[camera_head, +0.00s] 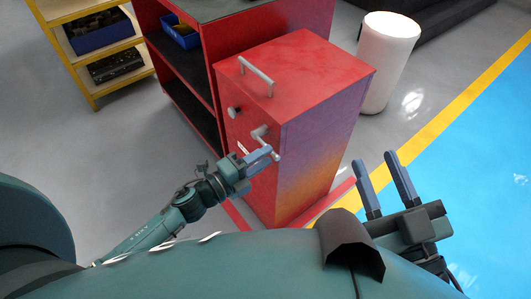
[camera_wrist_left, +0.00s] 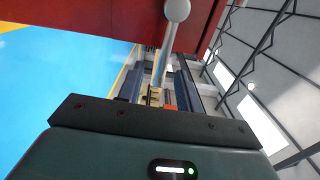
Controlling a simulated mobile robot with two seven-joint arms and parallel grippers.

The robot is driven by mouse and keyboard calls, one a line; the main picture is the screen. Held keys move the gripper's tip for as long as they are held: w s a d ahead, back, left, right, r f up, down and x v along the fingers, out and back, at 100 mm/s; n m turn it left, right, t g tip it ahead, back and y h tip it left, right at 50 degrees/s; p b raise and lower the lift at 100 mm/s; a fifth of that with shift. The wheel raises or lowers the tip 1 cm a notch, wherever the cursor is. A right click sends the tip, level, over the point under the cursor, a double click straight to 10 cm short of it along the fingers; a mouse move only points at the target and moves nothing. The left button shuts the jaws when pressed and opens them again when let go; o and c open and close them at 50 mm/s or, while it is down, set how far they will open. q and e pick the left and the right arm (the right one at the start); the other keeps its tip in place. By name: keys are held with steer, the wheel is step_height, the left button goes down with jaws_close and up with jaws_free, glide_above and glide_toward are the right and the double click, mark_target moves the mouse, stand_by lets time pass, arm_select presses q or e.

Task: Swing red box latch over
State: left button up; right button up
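The red box (camera_head: 300,95) stands upright with a grey handle (camera_head: 257,76) on top and a dark round knob (camera_head: 234,112) on its front. Below the knob is the metal latch (camera_head: 259,133), a crank-like lever. My left gripper (camera_head: 262,155) is at the latch's lower end, its fingers partly overlapping it. In the left wrist view the latch rod (camera_wrist_left: 165,62) with its ball end runs between the spread fingers (camera_wrist_left: 158,92); contact cannot be made out. My right gripper (camera_head: 377,160) is open and empty, right of the box.
A red shelf unit (camera_head: 175,70) adjoins the box at its back left. A white cylinder (camera_head: 388,60) stands behind right. The blue floor area (camera_head: 470,150) at right is clear.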

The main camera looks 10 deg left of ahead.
arm_select(q)
steer(key=shift+v, duration=2.3)
steer(key=v, duration=1.3)
steer(key=shift+p, duration=0.3)
steer(key=shift+a, duration=0.1)
